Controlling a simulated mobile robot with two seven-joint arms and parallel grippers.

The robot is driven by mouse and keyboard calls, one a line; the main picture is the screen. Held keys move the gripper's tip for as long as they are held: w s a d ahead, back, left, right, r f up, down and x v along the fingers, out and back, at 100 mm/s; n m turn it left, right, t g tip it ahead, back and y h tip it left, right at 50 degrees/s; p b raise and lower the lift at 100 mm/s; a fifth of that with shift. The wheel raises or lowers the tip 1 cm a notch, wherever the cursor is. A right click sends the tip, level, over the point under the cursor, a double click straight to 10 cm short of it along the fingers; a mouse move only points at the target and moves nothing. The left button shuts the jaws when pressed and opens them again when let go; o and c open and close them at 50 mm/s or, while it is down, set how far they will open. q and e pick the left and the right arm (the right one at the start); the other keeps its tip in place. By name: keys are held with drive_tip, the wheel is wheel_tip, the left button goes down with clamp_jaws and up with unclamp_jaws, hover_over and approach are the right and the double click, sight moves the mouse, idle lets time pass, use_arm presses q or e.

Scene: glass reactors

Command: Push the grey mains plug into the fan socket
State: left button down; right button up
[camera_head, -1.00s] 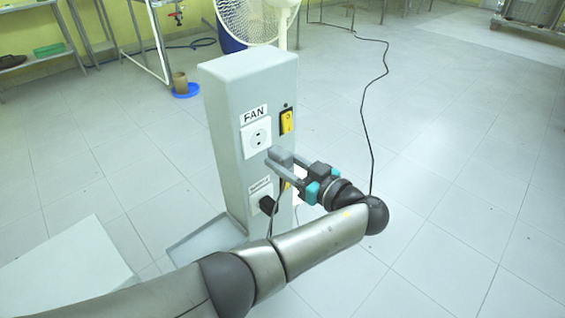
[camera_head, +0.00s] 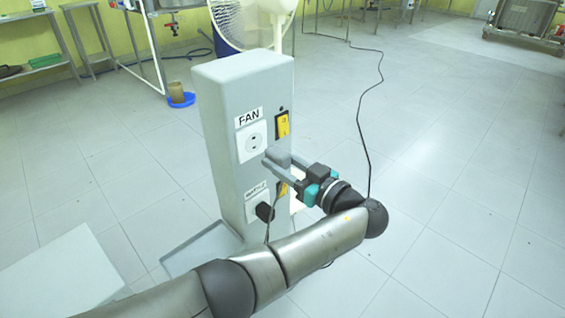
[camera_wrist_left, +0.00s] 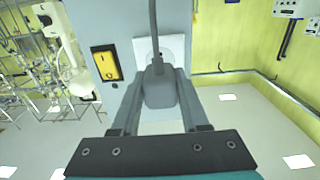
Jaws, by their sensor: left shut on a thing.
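The grey mains plug (camera_head: 277,157) is between the fingers of my left gripper (camera_head: 281,163), which is shut on it. The plug also shows in the left wrist view (camera_wrist_left: 160,92), with its cord rising in front of the socket. The fan socket (camera_head: 252,140) is a white square plate under the FAN label on a grey pillar (camera_head: 224,150). It shows partly behind the plug in the left wrist view (camera_wrist_left: 174,48). In the head view the plug is right of and below the socket, apart from it. The plug's pins are hidden. My right gripper is not in view.
A yellow switch (camera_head: 283,125) is right of the fan socket. A black plug (camera_head: 264,211) sits in a lower socket, with a second yellow switch partly hidden behind my gripper. A white fan (camera_head: 227,20) stands behind the pillar.

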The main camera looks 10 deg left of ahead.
sight(253, 144)
use_arm(q)
drive_tip(key=shift+b+x, duration=0.65)
drive_tip(key=shift+x, duration=1.5)
drive_tip(key=shift+w+a, duration=0.15)
drive_tip(key=shift+w+a+b, duration=0.25)
drive_tip(key=shift+a+b, duration=0.05)
drive_tip(key=shift+a, duration=0.05)
drive_tip(key=shift+w+a+r+b, duration=0.25)
drive_tip(key=shift+a+b, duration=0.05)
drive_tip(key=shift+a, duration=0.05)
idle(1.2)
drive_tip(key=c, duration=0.8)
unclamp_jaws()
drive_tip(key=o, duration=0.5)
drive_tip(key=shift+f, duration=0.2)
drive_tip(key=shift+s, duration=0.1)
